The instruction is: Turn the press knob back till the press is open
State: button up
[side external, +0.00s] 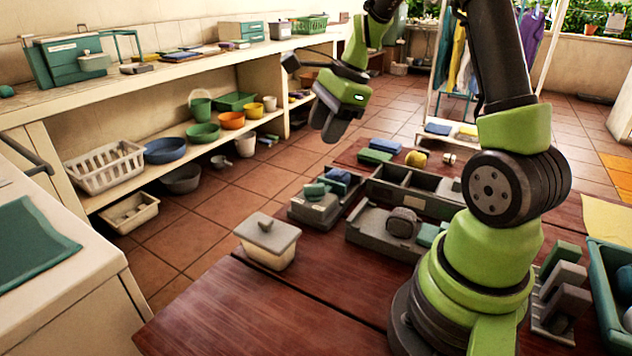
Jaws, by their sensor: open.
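A grey device with a round grey knob (403,222) on its near side sits on the wooden table, left of my arm's base. It looks like the press (368,228); whether it is open or closed I cannot tell. A teal block (428,234) lies at its right end, partly behind my arm. My gripper (328,130) hangs in the air above and to the left of the press, clear of the knob. It points down, is open, and nothing shows between its fingers.
A lidded box (268,248) stands at the table's left edge. A grey holder with teal and blue blocks (318,208) sits between box and press. A divided grey tray (420,187) lies behind. Blocks and a teal bin (606,290) are at right. The front left tabletop is clear.

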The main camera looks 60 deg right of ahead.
aim_at(315, 185)
jog(key=w+f+m, duration=0.1)
jog(key=f, duration=0.3)
jog(key=w+d+f+m, duration=0.1)
jog(key=f, duration=0.4)
jog(key=w+f+m, duration=0.1)
jog(key=f, duration=0.3)
jog(key=shift+d+f+m, duration=0.15)
jog(key=shift+f+m, duration=0.15)
jog(key=shift+f, duration=0.1)
jog(key=shift+y, duration=0.3)
grip_shut()
